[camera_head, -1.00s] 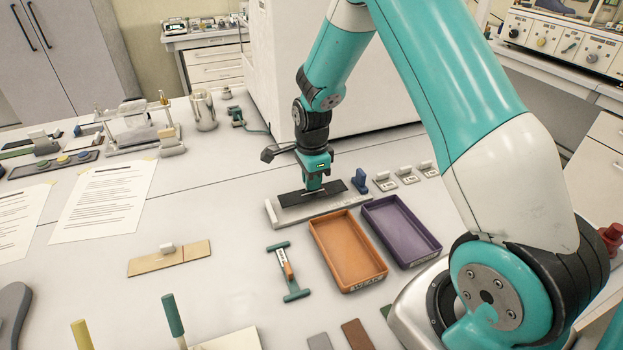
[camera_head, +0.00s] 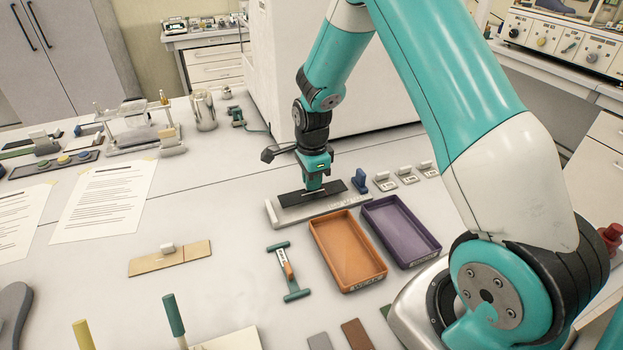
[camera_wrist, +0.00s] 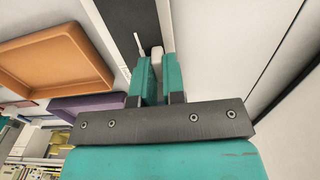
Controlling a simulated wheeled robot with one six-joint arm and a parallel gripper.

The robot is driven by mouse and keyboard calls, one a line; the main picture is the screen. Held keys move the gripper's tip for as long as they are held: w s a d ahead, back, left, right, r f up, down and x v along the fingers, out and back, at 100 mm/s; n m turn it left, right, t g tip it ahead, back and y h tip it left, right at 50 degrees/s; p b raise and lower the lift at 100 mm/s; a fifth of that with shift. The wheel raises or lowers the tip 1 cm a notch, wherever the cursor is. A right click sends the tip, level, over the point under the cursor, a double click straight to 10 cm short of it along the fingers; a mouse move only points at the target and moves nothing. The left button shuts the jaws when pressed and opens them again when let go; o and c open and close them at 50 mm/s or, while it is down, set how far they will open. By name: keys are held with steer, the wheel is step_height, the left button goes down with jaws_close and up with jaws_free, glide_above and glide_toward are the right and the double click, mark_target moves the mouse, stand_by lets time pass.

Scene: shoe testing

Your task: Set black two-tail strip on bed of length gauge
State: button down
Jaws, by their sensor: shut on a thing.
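The black strip (camera_head: 292,198) lies along the grey length gauge (camera_head: 280,217), on or just above its bed; a gap cannot be made out. My gripper (camera_head: 313,186) points down over the middle of the strip and is shut on a small pale tab on it. In the wrist view my gripper (camera_wrist: 158,62) has its teal fingers around the pale tab (camera_wrist: 157,52), with the black strip (camera_wrist: 128,18) running beyond them. The strip's two tails cannot be told apart. A blue block (camera_head: 360,181) stands at the gauge's right end.
An orange tray (camera_head: 347,285) and a purple tray (camera_head: 434,244) stand in front and to the right of the gauge. A teal-handled tool (camera_head: 288,272) lies left of the orange tray. Small grey tabbed pieces (camera_head: 385,182) sit to the right.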

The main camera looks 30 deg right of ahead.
steer(key=shift+f+b, duration=0.7)
steer(key=shift+f, duration=0.4)
steer(key=c, duration=1.1)
jaws_free()
steer(key=shift+r, duration=0.15)
step_height(320, 180, up, 17)
steer(key=shift+r+b, duration=0.1)
steer(key=shift+b, duration=0.95)
steer(key=s+a+r+n+y, duration=0.1)
steer(key=s+a+n, duration=0.5)
steer(key=s+n, duration=0.2)
steer(key=s+a+r+n+y, duration=0.1)
steer(key=s+a+n, duration=0.5)
steer(key=s+n, duration=0.3)
steer(key=s+a+r+n+y, duration=0.2)
steer(key=s+a+n, duration=0.4)
steer(key=s+n, duration=0.3)
steer(key=shift+s+a+r+n, duration=0.1)
steer(key=shift+a+n, duration=0.15)
steer(key=shift+n, duration=0.45)
